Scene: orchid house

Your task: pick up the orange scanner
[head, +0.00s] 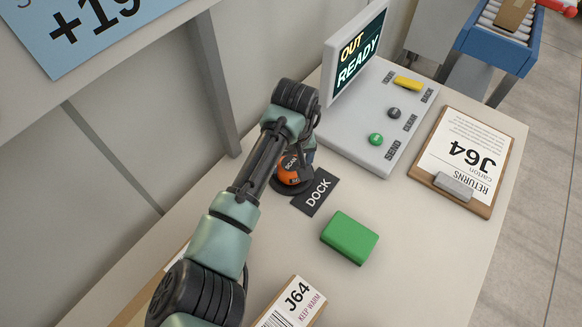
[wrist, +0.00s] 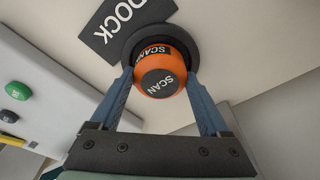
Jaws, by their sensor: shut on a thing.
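The orange scanner (head: 289,172) stands on a round black dock base beside a dark "DOCK" label (head: 318,192) on the table. In the wrist view the scanner (wrist: 161,72) is a rounded orange body with black "SCAN" patches, and the round base (wrist: 189,40) shows behind it. My gripper (wrist: 158,83) has its two blue fingers on either side of the scanner, shut on it. The scanner appears to be still at the dock; I cannot tell whether it touches it. In the head view my arm hides most of the gripper and part of the scanner.
A console with a screen reading "OUT READY" (head: 357,57) and several buttons stands behind. A clipboard (head: 466,160) lies at the right. A green block (head: 349,238) and a J64 carton (head: 291,304) are nearer. The table's right front is clear.

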